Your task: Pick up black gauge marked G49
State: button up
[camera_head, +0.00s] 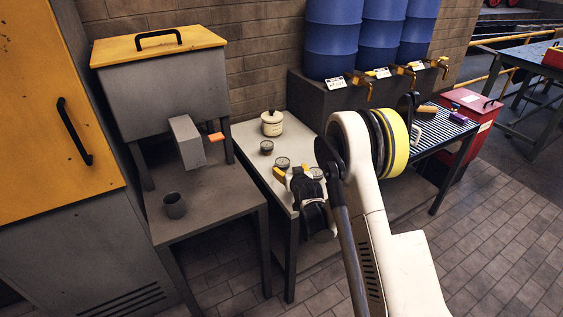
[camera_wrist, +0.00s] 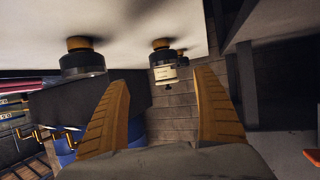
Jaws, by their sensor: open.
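Three small black gauges with pale dials stand on the light-topped table in the head view: one at the back (camera_head: 266,147), one in the middle (camera_head: 282,163) and one at the right (camera_head: 315,173), partly behind my gripper. Their markings are too small to read, so I cannot tell which is G49. My gripper (camera_head: 293,172) is open over the table's front part. In the wrist view, which looks upside down, its yellow fingers (camera_wrist: 162,80) are apart and empty. One brass-based black gauge (camera_wrist: 162,56) shows ahead between them, another (camera_wrist: 82,63) to the left.
A cream lidded pot (camera_head: 272,124) stands behind the gauges on the light table (camera_head: 243,134). To the left, a grey stand holds a dark cup (camera_head: 175,205) below a yellow-lidded box (camera_head: 160,45). Blue barrels (camera_head: 332,40) with brass taps stand behind at right.

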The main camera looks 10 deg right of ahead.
aim_at(283, 161)
jog(key=b+x, duration=0.1)
jog(key=x, duration=0.4)
jog(key=shift+a+f+b, duration=0.1)
jog(key=shift+b, duration=0.2)
jog(key=b+x, duration=0.2)
jog(key=x, duration=0.3)
jog(key=shift+w+a+r+b, duration=0.1)
jog(key=shift+a+r+b, duration=0.1)
jog(key=shift+a+b, duration=0.2)
jog(key=shift+w+d, duration=0.1)
jog(key=shift+w, duration=0.2)
jog(key=shift+r, duration=0.1)
jog(key=c, duration=1.4)
